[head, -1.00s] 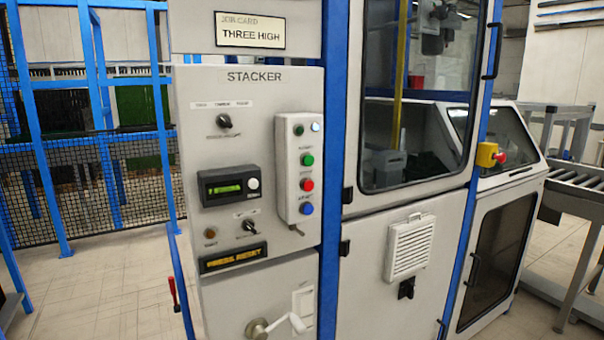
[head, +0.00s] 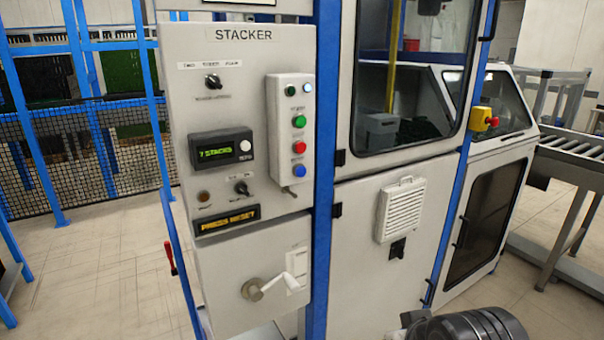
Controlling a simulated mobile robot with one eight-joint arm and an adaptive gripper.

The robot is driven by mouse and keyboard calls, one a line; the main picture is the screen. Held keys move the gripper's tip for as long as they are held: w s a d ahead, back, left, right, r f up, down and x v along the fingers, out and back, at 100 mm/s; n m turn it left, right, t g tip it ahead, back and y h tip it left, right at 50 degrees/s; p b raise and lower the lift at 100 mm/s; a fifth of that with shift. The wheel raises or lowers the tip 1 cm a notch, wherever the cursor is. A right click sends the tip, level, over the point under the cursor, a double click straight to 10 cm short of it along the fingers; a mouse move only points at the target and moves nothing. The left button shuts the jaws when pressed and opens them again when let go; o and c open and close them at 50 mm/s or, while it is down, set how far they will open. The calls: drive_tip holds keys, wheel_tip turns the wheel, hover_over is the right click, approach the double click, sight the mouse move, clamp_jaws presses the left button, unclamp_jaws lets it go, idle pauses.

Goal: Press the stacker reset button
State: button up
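The stacker panel (head: 180,122) is a light grey cabinet front in the head view, left of a blue post. A raised button box (head: 284,122) on it carries a green button (head: 299,122), a red button (head: 299,147) and a blue button (head: 299,170). The labels over these buttons are too small to read. A lit amber sign (head: 227,220) below reads "PRESS RESET". A small display (head: 216,152) shows green text that looks like "7 STACKS". A dark rounded part of my arm shows at the bottom right, well away from the buttons. My gripper's fingers do not show.
A crank handle (head: 272,287) sticks out below the sign. A red-tipped lever (head: 169,258) stands at the cabinet's left side. A yellow box with a red knob (head: 484,119) is on the machine at right, by a roller conveyor (head: 570,160). The floor at left is clear.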

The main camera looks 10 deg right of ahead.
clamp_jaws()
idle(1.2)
